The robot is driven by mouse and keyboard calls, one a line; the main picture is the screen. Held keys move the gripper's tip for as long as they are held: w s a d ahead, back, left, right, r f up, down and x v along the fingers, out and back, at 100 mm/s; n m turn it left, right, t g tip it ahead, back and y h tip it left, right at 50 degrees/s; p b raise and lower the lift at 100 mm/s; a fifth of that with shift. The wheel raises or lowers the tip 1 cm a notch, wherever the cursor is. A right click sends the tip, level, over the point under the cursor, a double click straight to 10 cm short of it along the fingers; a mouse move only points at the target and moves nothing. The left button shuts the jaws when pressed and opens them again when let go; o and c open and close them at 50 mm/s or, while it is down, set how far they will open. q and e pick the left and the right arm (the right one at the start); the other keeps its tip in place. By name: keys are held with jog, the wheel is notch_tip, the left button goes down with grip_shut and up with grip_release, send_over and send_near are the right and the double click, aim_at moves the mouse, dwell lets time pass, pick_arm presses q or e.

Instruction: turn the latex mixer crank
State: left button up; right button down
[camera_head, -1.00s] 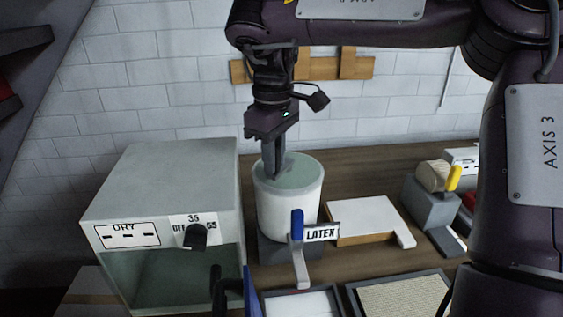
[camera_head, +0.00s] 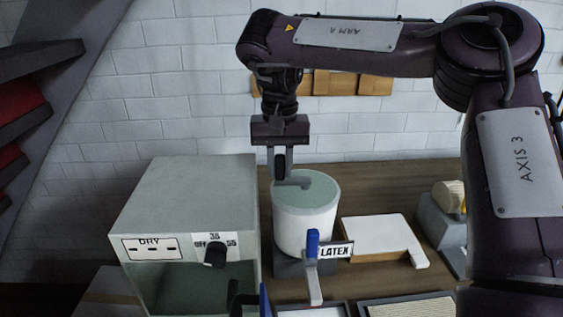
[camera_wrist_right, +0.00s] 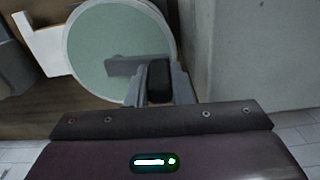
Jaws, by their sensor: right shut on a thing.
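The latex mixer is a white pot (camera_head: 303,222) with a pale green top, standing on a dark base beside the dryer box. A short grey crank arm (camera_head: 297,183) lies across its top. My right gripper (camera_head: 281,172) points down at the pot's left rim and is shut on the crank's dark grip. In the right wrist view, the black grip (camera_wrist_right: 158,82) sits between the fingers, and the grey crank arm (camera_wrist_right: 124,65) reaches over the pale green top (camera_wrist_right: 105,45). The LATEX sign (camera_head: 334,251) is at the pot's front. My left gripper is not seen.
The grey dryer box (camera_head: 188,195) with a black knob (camera_head: 215,254) stands close on the left. A white-topped block (camera_head: 380,236) lies to the right. Trays and a black and blue item are cut off below.

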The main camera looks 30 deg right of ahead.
jog(key=shift+w+d+m+p, duration=0.2)
jog(key=shift+w+d+m, duration=0.05)
jog(key=shift+m, duration=0.5)
jog(key=shift+w+d+m+p, duration=0.25)
jog(key=shift+w+m, duration=0.05)
jog(key=shift+m, duration=0.5)
jog(key=shift+w+d+m+p, duration=0.2)
jog(key=shift+w+d+m, duration=0.05)
jog(key=shift+m, duration=0.5)
jog(key=c, duration=1.3)
grip_release()
notch_tip(320, 180, up, 8)
jog(key=p, duration=0.8)
jog(key=shift+f, duration=0.1)
